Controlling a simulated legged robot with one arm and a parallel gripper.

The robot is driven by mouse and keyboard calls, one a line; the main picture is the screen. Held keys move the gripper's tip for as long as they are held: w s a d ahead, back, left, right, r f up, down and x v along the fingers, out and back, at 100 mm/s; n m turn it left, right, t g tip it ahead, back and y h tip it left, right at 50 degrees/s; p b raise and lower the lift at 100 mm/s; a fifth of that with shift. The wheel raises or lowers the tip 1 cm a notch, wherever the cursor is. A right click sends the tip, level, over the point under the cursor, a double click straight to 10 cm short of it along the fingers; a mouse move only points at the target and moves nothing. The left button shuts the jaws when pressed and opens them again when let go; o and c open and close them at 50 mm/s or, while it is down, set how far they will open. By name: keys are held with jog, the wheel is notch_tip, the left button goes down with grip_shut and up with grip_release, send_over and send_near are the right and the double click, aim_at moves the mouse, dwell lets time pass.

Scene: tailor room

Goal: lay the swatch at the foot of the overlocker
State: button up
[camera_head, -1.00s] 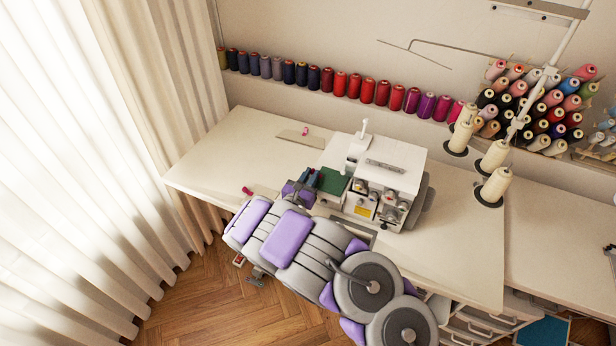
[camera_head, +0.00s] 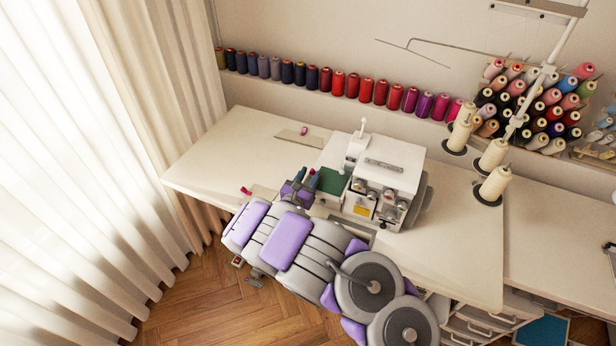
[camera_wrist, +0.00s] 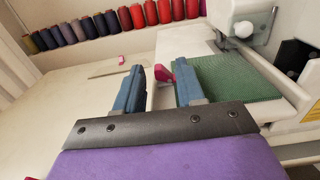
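The overlocker (camera_head: 400,165) is a white machine in the middle of the table. A flat green textured piece, which looks like the swatch (camera_head: 333,181), lies at its left front; it also shows in the wrist view (camera_wrist: 235,82). My gripper (camera_head: 306,181) is just left of the green piece, low over the machine's front. In the wrist view its two blue fingers (camera_wrist: 160,88) stand apart. A pink clip-like piece (camera_wrist: 161,73) shows in and behind the gap, by the green piece's left edge. The right finger hides part of that edge.
A ruler-like strip (camera_head: 290,138) with a small pink item (camera_head: 304,131) lies on the table (camera_head: 230,150) behind my gripper. Another pink item (camera_head: 246,191) is near the front left edge. Thread cones (camera_head: 494,184) stand right of the machine. The table's left part is mostly clear.

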jog(key=shift+o, duration=0.7)
jog(key=p+v, duration=0.4)
jog(key=v, duration=1.3)
jog(key=shift+s, duration=0.15)
